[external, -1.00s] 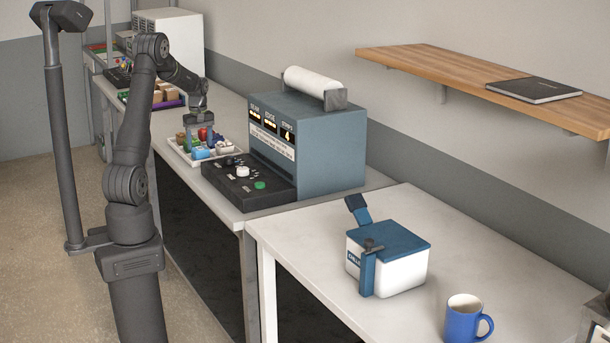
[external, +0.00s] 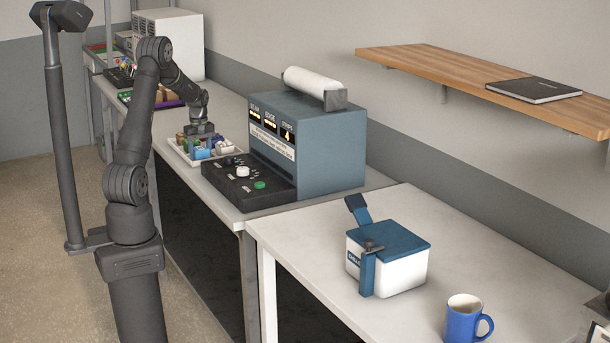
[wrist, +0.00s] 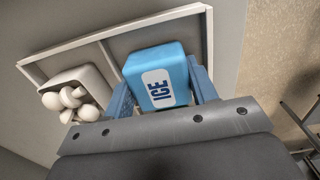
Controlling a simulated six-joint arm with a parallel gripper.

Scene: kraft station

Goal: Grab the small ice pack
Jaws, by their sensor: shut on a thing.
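The small ice pack (wrist: 158,72) is a light blue block with a white label reading ICE. It fills the space between the blue fingers of my gripper (wrist: 163,88) in the wrist view, and the fingers are shut on it. It sits in or just above one compartment of a white tray (wrist: 30,75); I cannot tell whether it is lifted. In the external view my gripper (external: 200,140) is low over the tray on the far counter, and the ice pack there is small and hard to make out.
A white item with rounded knobs (wrist: 75,95) lies in the neighbouring compartment. A blue-grey machine (external: 310,145) with a black control panel (external: 245,185) stands close to the tray. A white box with a blue lid (external: 390,255) and a blue mug (external: 465,318) stand on the nearer table.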

